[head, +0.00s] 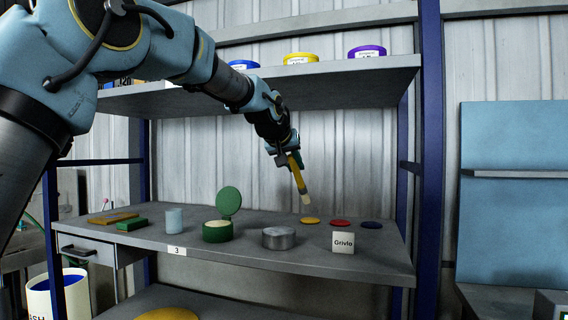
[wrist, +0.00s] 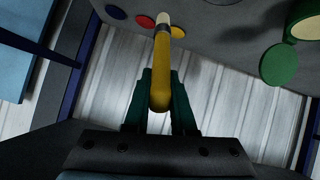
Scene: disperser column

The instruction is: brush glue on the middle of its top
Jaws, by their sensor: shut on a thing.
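My gripper (head: 287,160) is shut on a brush with a yellow handle (head: 297,174) and holds it above the shelf, with its pale tip pointing down. In the wrist view the yellow handle (wrist: 160,82) lies between the green fingers of my gripper (wrist: 161,100). A green pot (head: 217,233) with pale contents stands on the shelf, its round green lid (head: 228,201) raised behind it. A round grey metal piece (head: 278,239) stands to its right. The brush tip is apart from both.
A white card reading "Grivlo" (head: 343,242) stands near the front edge. A pale cup (head: 174,219), a green block (head: 131,224) and a yellow-brown flat piece (head: 112,217) are at left. The upper shelf (head: 330,78) holds several tubs. Blue posts (head: 428,150) flank the shelves.

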